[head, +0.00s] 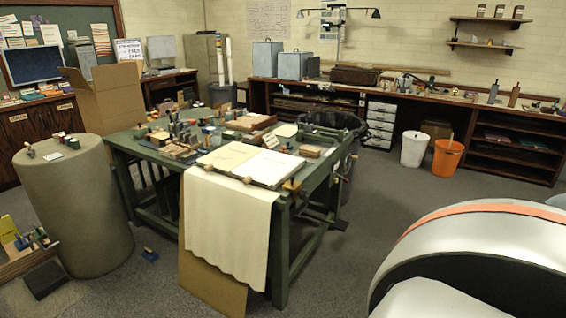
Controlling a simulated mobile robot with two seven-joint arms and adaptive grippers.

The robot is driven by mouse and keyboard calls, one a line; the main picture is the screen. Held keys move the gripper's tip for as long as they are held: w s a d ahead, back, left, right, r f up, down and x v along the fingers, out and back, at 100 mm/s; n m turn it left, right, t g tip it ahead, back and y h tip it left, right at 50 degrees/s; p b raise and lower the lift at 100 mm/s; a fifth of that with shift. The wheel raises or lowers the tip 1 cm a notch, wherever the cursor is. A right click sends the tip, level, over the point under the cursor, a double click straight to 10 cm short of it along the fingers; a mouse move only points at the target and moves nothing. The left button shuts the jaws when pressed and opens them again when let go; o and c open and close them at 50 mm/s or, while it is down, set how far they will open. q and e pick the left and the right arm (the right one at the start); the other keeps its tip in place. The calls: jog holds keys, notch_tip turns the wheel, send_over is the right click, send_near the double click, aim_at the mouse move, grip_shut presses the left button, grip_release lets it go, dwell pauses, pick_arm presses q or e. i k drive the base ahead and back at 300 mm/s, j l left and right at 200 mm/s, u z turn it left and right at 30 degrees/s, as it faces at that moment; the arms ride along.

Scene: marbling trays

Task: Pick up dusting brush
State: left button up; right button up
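I cannot make out a dusting brush for certain at this size. A green worktable (283,262) stands in the middle, with several small tools and wooden blocks (180,151) crowded on its back left part. A grey-brown cylindrical stand (75,215) at the left bears a few small items, among them a small dark-and-red piece (29,150) that is too small to identify. A small blue object (149,255) lies on the floor between the stand and the table. Neither of my grippers is in view.
Pale sheets (228,157) lie on the table, and a cream cloth (228,225) hangs over its front. A cardboard box (108,97) stands behind the cylinder. White (414,149) and orange (447,158) bins stand by the back bench (352,97). Grey floor (375,205) is open right of the table.

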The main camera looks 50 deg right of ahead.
aim_at(314, 153)
jog(key=z, duration=1.3)
